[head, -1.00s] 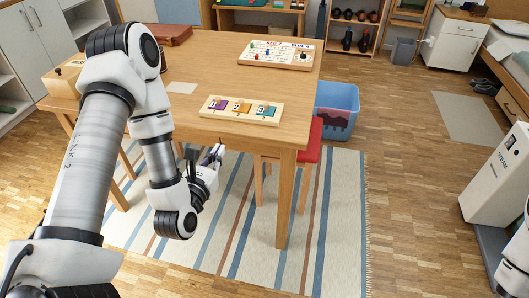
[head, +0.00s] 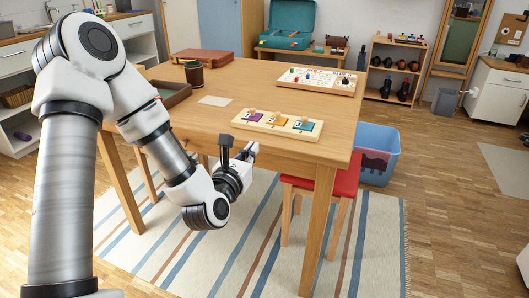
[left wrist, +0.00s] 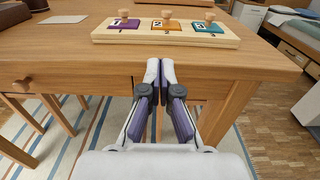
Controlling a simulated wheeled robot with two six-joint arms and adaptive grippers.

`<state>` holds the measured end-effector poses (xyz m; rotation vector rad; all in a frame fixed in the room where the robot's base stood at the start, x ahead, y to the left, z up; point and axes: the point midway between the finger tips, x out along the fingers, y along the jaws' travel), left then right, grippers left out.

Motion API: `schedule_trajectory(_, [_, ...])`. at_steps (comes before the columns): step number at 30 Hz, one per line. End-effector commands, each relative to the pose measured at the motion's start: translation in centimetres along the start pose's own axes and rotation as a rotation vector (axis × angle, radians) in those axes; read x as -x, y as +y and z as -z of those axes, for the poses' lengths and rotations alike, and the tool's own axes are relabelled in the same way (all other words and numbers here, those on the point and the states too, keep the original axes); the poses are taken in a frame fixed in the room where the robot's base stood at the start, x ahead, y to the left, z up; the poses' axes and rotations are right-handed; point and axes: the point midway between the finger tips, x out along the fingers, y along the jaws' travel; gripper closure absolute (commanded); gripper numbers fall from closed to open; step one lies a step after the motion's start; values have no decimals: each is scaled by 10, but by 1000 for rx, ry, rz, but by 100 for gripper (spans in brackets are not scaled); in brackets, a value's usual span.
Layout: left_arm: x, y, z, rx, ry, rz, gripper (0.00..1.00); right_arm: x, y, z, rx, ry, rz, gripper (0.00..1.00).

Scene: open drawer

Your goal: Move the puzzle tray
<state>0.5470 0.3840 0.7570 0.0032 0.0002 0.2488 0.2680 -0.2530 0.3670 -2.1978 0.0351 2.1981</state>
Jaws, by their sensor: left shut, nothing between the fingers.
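The puzzle tray (head: 276,125) is a pale wooden board with purple, orange and teal numbered pieces, each with a round knob. It lies near the front edge of the wooden table (head: 215,90). In the left wrist view the tray (left wrist: 165,36) is straight ahead, above the fingertips. My left gripper (head: 252,151) is shut and empty, in front of the table edge and below the tray, apart from it. Its fingers (left wrist: 160,68) meet in the left wrist view, before the table's apron. My right gripper is not in view.
A game board (head: 315,80), a paper sheet (head: 215,100), a dark cup (head: 194,77) and a brown tray (head: 172,94) are on the table. A red stool (head: 345,183) and a blue bin (head: 378,152) stand beside the table's right side.

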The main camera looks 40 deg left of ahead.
Motion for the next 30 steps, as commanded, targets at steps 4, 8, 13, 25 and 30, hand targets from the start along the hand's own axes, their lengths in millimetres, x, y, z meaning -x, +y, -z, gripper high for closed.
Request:
schedule_trajectory(4, [-20, 0, 0, -1, -4, 4, 100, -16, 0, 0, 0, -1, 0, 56])
schedule_trajectory(8, [-49, -1, 0, -1, -2, 4, 100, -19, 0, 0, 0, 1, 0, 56])
schedule_trajectory(13, [-78, -1, 1, 2, -1, 5, 100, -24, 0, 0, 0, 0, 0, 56])
schedule_trajectory(25, [-90, -1, 0, 3, 0, 5, 100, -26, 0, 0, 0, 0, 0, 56])
schedule_trajectory(30, [-90, -1, 1, 3, 0, 4, 100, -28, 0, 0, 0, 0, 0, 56])
